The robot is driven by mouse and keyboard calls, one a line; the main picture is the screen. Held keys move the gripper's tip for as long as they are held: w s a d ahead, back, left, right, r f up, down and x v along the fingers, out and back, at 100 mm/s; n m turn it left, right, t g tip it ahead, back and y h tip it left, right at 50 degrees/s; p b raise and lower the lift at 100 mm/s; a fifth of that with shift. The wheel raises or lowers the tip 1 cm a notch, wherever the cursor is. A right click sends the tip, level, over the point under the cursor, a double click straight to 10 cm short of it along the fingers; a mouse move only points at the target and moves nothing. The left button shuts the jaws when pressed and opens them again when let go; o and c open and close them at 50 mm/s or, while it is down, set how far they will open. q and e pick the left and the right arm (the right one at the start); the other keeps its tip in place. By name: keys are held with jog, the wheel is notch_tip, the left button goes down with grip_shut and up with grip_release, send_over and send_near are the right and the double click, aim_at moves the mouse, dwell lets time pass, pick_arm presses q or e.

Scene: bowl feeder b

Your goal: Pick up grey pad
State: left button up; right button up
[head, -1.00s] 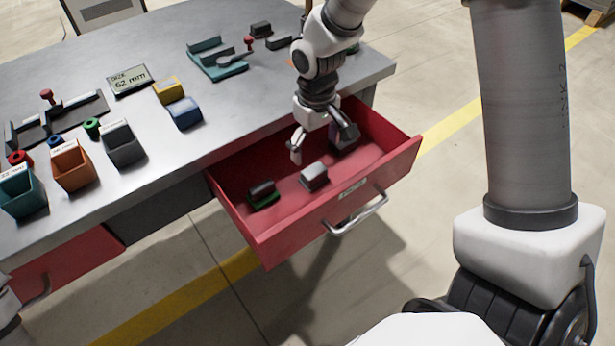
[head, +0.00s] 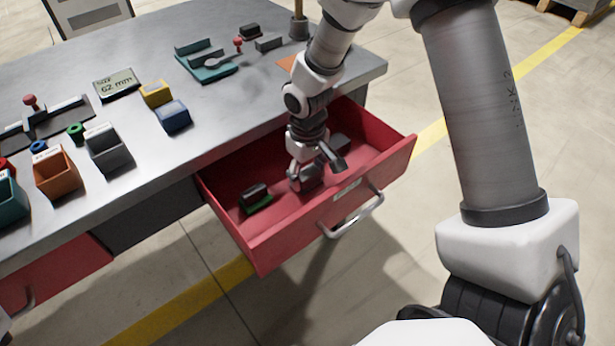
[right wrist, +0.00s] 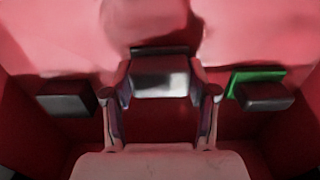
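The grey pad (right wrist: 160,78), a block with a lighter grey face and a dark edge behind it, lies in the open red drawer. In the right wrist view it sits between the two fingers of my right gripper (right wrist: 160,100), with narrow gaps at its sides. In the head view my right gripper (head: 318,168) is down inside the drawer over the pad (head: 308,180) and partly hides it. The fingers are open; contact is not clear. My left gripper is not in view.
In the red drawer (head: 300,232), a dark pad on a green base (head: 256,196) lies to the left and another dark pad (right wrist: 66,98) on the other side. Drawer walls surround the gripper. The grey bench (head: 220,110) holds bins, blocks and fixtures.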

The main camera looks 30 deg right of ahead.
aim_at(307, 172)
notch_tip(307, 172, up, 10)
jog(key=shift+f+p, duration=0.1)
jog(key=shift+p, duration=1.1)
